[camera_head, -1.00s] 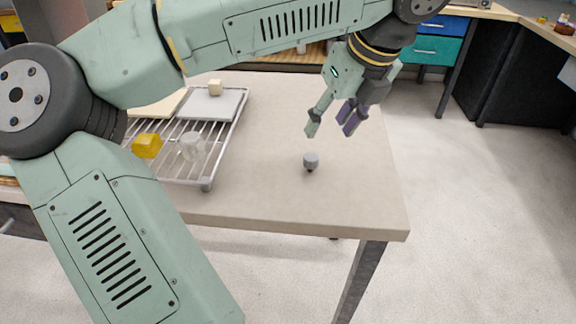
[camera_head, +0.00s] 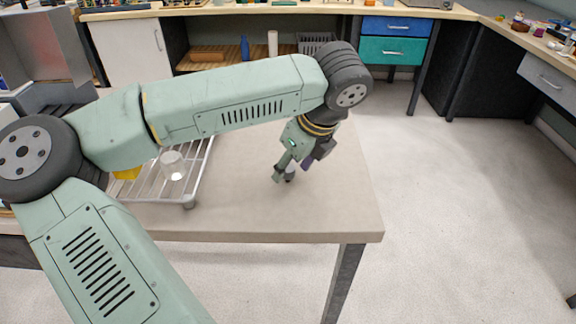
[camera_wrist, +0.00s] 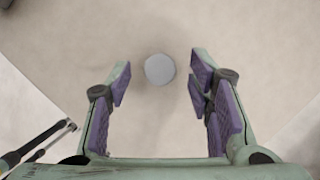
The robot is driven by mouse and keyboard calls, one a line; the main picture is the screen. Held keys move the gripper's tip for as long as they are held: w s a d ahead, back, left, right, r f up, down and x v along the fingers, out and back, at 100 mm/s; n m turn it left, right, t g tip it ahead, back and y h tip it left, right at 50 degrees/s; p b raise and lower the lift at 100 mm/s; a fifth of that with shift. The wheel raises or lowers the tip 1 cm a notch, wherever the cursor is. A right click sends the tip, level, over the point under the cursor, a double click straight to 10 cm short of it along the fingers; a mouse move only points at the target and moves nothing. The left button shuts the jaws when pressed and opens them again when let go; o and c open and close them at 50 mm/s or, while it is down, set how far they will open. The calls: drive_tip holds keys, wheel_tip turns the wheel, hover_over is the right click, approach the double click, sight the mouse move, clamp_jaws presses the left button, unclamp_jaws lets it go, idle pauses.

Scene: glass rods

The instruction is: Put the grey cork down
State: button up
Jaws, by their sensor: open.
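The grey cork (camera_head: 290,172) is on the pale table (camera_head: 240,215), partly hidden behind my gripper's fingers in the head view. In the wrist view, the round grey top of the cork (camera_wrist: 159,68) lies between the fingertips, with clear gaps on both sides. My gripper (camera_head: 284,176) points down at the table around the cork. In the wrist view, my gripper (camera_wrist: 160,80) is open, its purple pads apart, and neither finger touches the cork.
A wire rack (camera_head: 196,180) stands left of the gripper, with a clear glass piece (camera_head: 172,165) and a yellow block (camera_head: 127,173) on it. The table around the cork is clear. The table's right edge is not far from the gripper.

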drive_tip(key=shift+w+a+f, duration=0.15)
drive_tip(key=shift+f, duration=0.45)
drive_tip(key=shift+c, duration=0.6)
drive_tip(key=c, duration=0.8)
drive_tip(key=shift+r, duration=0.15)
drive_tip(key=shift+c, duration=0.2)
